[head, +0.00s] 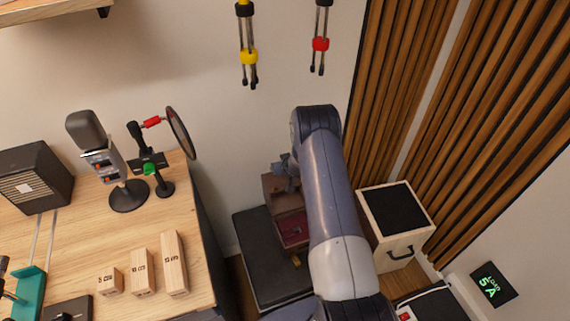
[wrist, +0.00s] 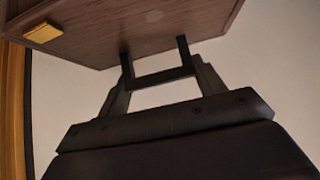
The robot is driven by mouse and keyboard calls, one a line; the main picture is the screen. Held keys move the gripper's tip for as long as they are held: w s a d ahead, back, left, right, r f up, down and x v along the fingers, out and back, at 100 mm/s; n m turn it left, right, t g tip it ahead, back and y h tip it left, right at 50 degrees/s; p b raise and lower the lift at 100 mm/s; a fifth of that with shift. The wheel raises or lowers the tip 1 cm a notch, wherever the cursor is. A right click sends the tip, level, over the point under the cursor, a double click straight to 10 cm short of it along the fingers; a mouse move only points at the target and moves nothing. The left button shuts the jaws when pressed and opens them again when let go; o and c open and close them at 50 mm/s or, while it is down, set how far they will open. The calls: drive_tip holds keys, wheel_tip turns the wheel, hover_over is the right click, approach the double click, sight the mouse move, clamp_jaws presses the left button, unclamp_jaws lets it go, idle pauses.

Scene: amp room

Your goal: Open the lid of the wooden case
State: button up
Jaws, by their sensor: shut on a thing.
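The wooden case (head: 296,246) is small and brown with a red lining. It sits on a dark surface behind and left of my arm, which hides its right side. Its lid (head: 278,190) is raised at the back, and the red inside shows below it. My gripper (head: 286,164) is at the top of the lid, partly hidden by my arm. In the wrist view, my gripper (wrist: 163,82) is shut on a dark U-shaped handle (wrist: 160,77) against a brown wooden panel (wrist: 150,28). A brass piece (wrist: 42,32) is on the panel's left edge.
A wooden table (head: 80,232) at left holds a microphone (head: 102,160), a black speaker (head: 35,176) and several wooden blocks (head: 174,262). A pale box with a black top (head: 398,208) stands close at the right of my arm. Slatted panels (head: 410,90) line the right wall.

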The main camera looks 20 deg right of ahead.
drive_tip(key=shift+w+f+p, duration=0.35)
drive_tip(key=shift+f, duration=0.2)
drive_tip(key=o, duration=1.1)
drive_tip(key=shift+f, duration=0.1)
drive_tip(key=o, duration=0.3)
drive_tip(key=shift+w, duration=0.1)
drive_tip(key=shift+r, duration=0.2)
drive_tip(key=b+v, duration=0.2)
drive_tip(key=v, duration=0.8)
drive_tip(key=shift+s+r+b, duration=0.25)
drive_tip(key=shift+r+b, duration=0.05)
